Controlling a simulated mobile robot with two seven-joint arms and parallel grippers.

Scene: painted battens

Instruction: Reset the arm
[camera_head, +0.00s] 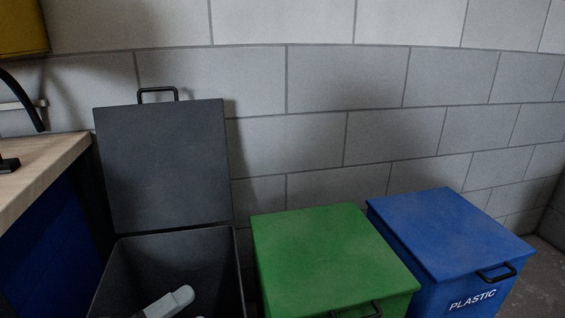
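No arm that I can make out for certain is in the head view, and neither gripper shows. A pale grey piece with a rounded end (168,302) shows at the bottom edge, in front of or inside the open dark bin. I cannot tell what it is. The dark grey bin (225,262) has its lid (160,165) raised upright against the wall, with a black handle on top.
A green bin (330,250) and a blue bin (450,232) marked PLASTIC stand to the right, lids shut. A wooden worktop (40,170) over a blue cabinet is at the left. A grey block wall (330,80) closes off the back.

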